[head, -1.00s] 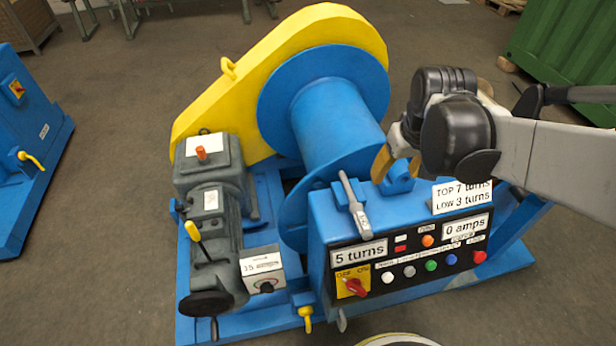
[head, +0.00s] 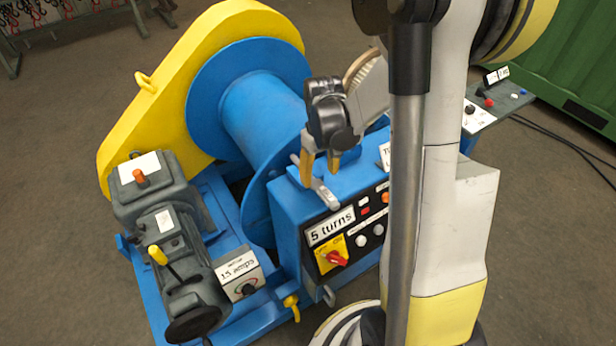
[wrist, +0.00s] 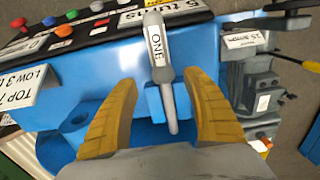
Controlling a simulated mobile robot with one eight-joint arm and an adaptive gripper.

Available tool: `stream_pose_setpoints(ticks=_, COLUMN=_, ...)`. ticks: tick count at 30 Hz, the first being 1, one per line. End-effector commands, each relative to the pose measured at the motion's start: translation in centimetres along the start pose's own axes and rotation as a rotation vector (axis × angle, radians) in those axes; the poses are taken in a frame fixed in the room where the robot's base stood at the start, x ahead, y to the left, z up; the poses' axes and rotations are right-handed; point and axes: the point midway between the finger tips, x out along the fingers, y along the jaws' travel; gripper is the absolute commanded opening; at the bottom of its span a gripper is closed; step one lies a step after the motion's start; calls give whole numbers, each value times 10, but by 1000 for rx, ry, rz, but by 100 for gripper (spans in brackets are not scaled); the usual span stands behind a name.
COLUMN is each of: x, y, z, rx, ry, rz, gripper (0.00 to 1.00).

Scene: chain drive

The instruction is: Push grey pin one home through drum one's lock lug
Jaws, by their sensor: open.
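Grey pin one (wrist: 157,55), with a white tag reading ONE, lies across the top edge of the blue control cabinet. Its thin end reaches past a small blue block (wrist: 153,103); I cannot tell how deep it sits in it. In the head view the pin (head: 326,194) is partly hidden under my gripper (head: 320,172). In the wrist view my gripper (wrist: 160,78) is open, with one yellow finger on each side of the pin, apart from it. The blue drum (head: 262,112) is behind.
The cabinet front (head: 335,235) carries buttons, a red switch and a "5 turns" display. A grey motor (head: 180,250) stands at left, and a yellow chain guard (head: 185,75) behind. My arm hides the cabinet's right part. Floor at left is clear.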

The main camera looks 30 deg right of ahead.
Motion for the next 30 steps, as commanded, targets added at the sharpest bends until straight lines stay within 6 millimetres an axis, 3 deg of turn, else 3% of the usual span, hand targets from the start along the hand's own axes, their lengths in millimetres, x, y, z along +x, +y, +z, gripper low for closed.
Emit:
stream_pose_setpoints(ticks=9, x=47, y=-4, z=-4, rx=0, ry=0, rz=0, gripper=58)
stream_pose_setpoints(ticks=16, x=47, y=-4, z=-4, rx=0, ry=1, rz=0, gripper=58)
stream_pose_setpoints(ticks=22, x=47, y=-4, z=-4, rx=0, ry=1, rz=0, gripper=0)
stream_pose_setpoints(ticks=30, x=47, y=-4, z=-4, rx=0, ry=0, rz=0, gripper=0)
